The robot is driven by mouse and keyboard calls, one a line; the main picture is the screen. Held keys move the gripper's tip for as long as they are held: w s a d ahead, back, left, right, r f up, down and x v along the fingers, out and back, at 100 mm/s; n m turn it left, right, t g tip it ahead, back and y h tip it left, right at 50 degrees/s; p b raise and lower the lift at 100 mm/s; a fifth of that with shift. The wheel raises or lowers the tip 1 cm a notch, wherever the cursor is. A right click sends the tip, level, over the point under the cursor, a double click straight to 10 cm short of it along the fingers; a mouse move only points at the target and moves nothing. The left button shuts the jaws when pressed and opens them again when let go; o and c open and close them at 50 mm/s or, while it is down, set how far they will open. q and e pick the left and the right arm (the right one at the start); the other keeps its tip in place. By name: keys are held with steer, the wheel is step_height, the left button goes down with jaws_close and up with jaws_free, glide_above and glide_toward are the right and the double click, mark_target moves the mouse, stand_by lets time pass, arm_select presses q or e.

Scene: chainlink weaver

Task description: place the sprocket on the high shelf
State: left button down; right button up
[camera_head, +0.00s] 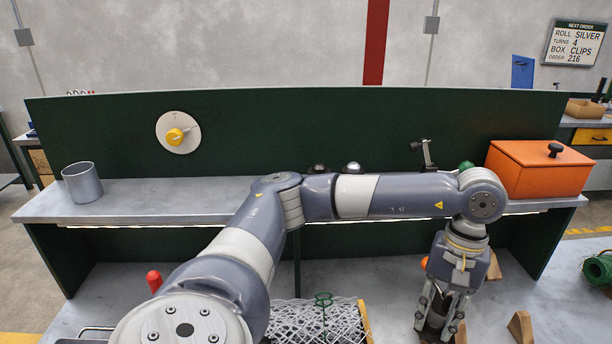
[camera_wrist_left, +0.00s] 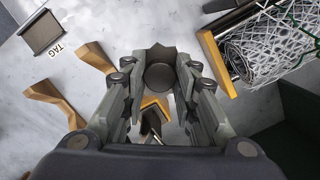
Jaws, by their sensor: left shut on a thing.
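My left gripper (camera_head: 440,312) points down over the lower worktop at the right of the head view. It is shut on a dark grey metal piece with a round hub, apparently the sprocket (camera_wrist_left: 160,72), which shows between the fingers in the left wrist view. The fingers hide much of it. The high shelf (camera_head: 225,196) is the long grey ledge along the dark green back panel. My left arm crosses in front of its middle and hides part of it. My right gripper does not show.
On the shelf stand a grey metal cup (camera_head: 82,184) at left and an orange box (camera_head: 538,170) at right. Small round knobs (camera_head: 352,168) show behind my arm. Below lie a wire mesh roll (camera_head: 315,322) and wooden wedges (camera_head: 520,328). Shelf left of my arm is mostly clear.

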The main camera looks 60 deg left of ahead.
arm_select(q)
steer(key=w+a+r+n+t+p, duration=0.1)
steer(key=w+a+r+n+p, duration=0.25)
steer(key=a+r+n, duration=0.45)
steer(key=w+a+r+n+t+p, duration=0.15)
steer(key=a+r+n+p, duration=0.35)
steer(key=a+r, duration=0.5)
steer(key=w+a+r+n+p, duration=0.45)
steer(key=a+r+n, duration=0.25)
steer(key=r, duration=0.3)
steer(key=shift+h, duration=0.3)
steer(key=f, duration=0.4)
steer(key=f+p, duration=0.1)
steer(key=f, duration=0.4)
steer(key=s+f, duration=0.1)
steer(key=f, duration=0.3)
steer(key=shift+a+f, duration=0.15)
steer(key=shift+a, duration=0.1)
steer(key=shift+w+d+f+p, duration=0.1)
steer(key=shift+w+f+p, duration=0.05)
steer(key=shift+w+p, duration=0.3)
steer(key=w+p, duration=0.2)
steer(key=shift+w+d+r, duration=0.2)
steer(key=shift+w, duration=0.2)
steer(key=shift+w+f+p, duration=0.25)
steer(key=shift+p, duration=0.35)
steer(key=shift+f, duration=0.4)
steer(key=shift+f+p, duration=0.2)
steer(key=shift+p, duration=0.1)
steer(key=shift+s+a, duration=0.1)
